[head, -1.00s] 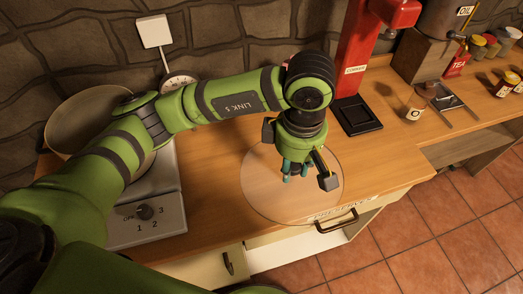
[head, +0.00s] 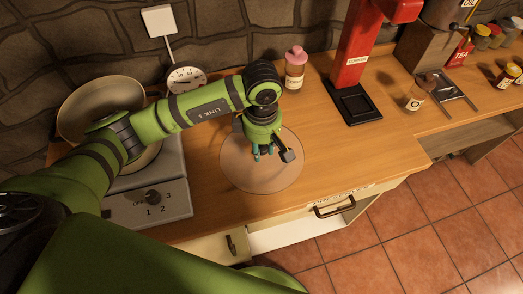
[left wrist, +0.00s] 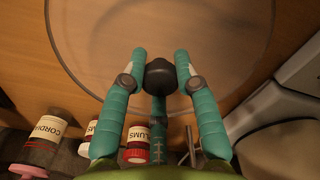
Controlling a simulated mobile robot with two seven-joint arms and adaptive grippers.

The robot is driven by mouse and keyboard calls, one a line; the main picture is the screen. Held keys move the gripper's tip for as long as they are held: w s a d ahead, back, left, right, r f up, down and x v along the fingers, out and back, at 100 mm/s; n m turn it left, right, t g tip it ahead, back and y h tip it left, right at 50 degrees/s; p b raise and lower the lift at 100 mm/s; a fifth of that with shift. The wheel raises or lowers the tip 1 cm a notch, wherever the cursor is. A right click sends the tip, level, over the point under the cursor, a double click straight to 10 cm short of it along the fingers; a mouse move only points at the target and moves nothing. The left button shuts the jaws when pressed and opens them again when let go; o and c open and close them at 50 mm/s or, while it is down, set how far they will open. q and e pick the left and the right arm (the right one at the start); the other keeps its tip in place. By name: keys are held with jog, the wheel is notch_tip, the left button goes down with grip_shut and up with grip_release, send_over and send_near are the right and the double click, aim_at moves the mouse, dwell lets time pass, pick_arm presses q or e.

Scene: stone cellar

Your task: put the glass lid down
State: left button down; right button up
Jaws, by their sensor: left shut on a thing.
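The glass lid (head: 235,178) is a clear round disc with a thin rim, over the wooden counter between the stove and the red machine. My left gripper (head: 263,153) is above its middle, pointing down. In the left wrist view its teal fingers (left wrist: 158,80) are shut around the lid's black knob (left wrist: 160,73), and the clear glass (left wrist: 100,45) spreads beyond it. The lid looks roughly level and close to the counter; I cannot tell whether it touches. My right gripper is not in view.
The stove (head: 178,200) with a large pan (head: 75,98) is at left. A dial scale (head: 187,80) and a pink-capped bottle (head: 295,68) stand behind. The red machine (head: 352,60) is at right. The preserves drawer (head: 310,200) is at the front edge. Bare counter (head: 345,150) lies right of the lid.

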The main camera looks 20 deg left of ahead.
aim_at(262, 157)
pick_arm(q)
notch_tip(262, 157, down, 4)
jog(key=shift+r+p, duration=0.1)
jog(key=shift+p, duration=0.8)
jog(key=shift+f, duration=0.25)
jog(key=shift+f+b, duration=0.15)
jog(key=shift+b, duration=0.2)
jog(key=c, duration=0.9)
grip_release()
jog(key=shift+c, duration=0.2)
